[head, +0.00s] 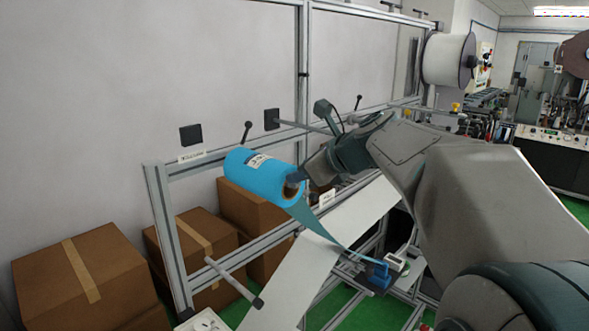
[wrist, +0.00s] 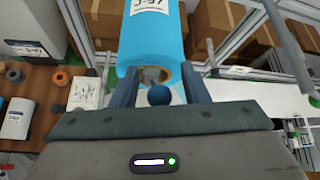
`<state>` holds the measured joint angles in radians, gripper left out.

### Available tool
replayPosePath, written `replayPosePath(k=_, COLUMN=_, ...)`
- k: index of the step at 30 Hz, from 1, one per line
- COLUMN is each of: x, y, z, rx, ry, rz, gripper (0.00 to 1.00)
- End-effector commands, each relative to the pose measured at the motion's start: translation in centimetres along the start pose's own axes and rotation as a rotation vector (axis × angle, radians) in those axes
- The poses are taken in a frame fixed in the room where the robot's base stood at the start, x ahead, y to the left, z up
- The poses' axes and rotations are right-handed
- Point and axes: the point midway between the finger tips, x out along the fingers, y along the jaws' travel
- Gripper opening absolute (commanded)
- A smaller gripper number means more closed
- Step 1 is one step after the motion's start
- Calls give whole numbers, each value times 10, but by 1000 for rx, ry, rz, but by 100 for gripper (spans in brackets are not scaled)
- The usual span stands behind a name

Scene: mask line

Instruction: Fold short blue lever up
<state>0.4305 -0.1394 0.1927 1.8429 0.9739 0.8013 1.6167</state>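My gripper (wrist: 158,74) is open, its two dark fingers apart at the near end of the blue film roll (wrist: 156,38). In the wrist view a dark blue ball knob (wrist: 158,95) shows between the fingers, not gripped. It may be the end of the short blue lever, but its shaft is not clear and I cannot tell its depth. In the head view my gripper (head: 296,176) is beside the end of the blue roll (head: 262,176), and the knob cannot be made out. A blue fixture (head: 380,274) sits lower on the frame, where the film strip runs down.
A white strip (head: 318,255) slopes below the roll. Aluminium rails (head: 215,158) and black-knobbed levers (head: 247,128) are close to the roll. A rod (head: 235,281) juts out at lower left. Cardboard boxes (head: 85,280) stand behind the frame. A white spool (head: 447,60) hangs at upper right.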

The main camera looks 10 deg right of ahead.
Motion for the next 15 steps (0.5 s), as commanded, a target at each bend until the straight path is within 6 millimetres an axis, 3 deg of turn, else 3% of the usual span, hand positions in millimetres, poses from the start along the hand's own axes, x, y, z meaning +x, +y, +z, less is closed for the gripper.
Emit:
replayPosePath(k=8, x=-8, y=0, z=0, rx=-1, ry=-1, rz=-2, gripper=41)
replayPosePath(k=15, x=-55, y=0, z=-2, rx=-2, ry=-2, rz=-6, gripper=41)
